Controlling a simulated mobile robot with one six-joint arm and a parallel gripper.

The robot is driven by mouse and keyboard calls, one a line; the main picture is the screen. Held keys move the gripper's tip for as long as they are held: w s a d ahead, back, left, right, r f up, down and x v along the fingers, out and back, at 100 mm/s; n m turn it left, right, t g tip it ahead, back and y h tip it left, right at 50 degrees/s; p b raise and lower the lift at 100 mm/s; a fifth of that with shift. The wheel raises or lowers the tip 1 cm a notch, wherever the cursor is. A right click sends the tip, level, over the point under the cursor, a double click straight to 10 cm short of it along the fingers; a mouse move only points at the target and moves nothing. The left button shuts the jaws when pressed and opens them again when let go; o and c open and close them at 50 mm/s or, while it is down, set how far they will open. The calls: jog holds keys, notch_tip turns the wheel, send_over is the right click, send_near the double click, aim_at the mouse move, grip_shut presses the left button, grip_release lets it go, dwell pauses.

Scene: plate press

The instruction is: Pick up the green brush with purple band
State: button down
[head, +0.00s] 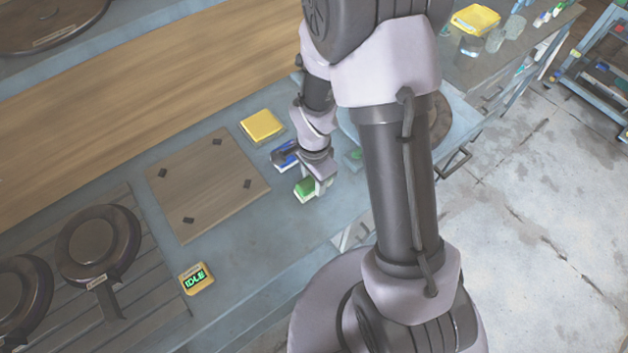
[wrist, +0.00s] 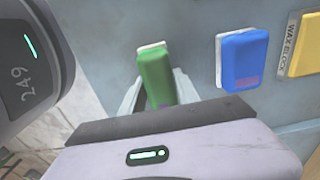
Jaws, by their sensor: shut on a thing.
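A green brush (head: 304,188) with a pale base is at the tip of my gripper (head: 319,181), near the front edge of the bench. In the wrist view the green brush (wrist: 157,78) stands between the two pale fingers of my gripper (wrist: 157,95), which is shut on it.
A blue brush (wrist: 243,60) with a purple patch lies close by on the right. A yellow wax block (head: 262,124) lies behind it. A wooden board (head: 207,185), a yellow IDLE display (head: 197,279) and round dark plates (head: 97,245) are to the left.

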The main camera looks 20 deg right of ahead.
jog(key=r, duration=0.2)
jog(key=r+p, duration=0.1)
jog(key=shift+s+d+r, duration=0.15)
jog(key=shift+s+d, duration=0.2)
jog(key=s+d+r+p, duration=0.1)
jog(key=s+d, duration=0.8)
jog(key=d, duration=0.2)
jog(key=shift+s+d, duration=0.25)
jog(key=shift+s, duration=0.15)
jog(key=shift+r, duration=0.1)
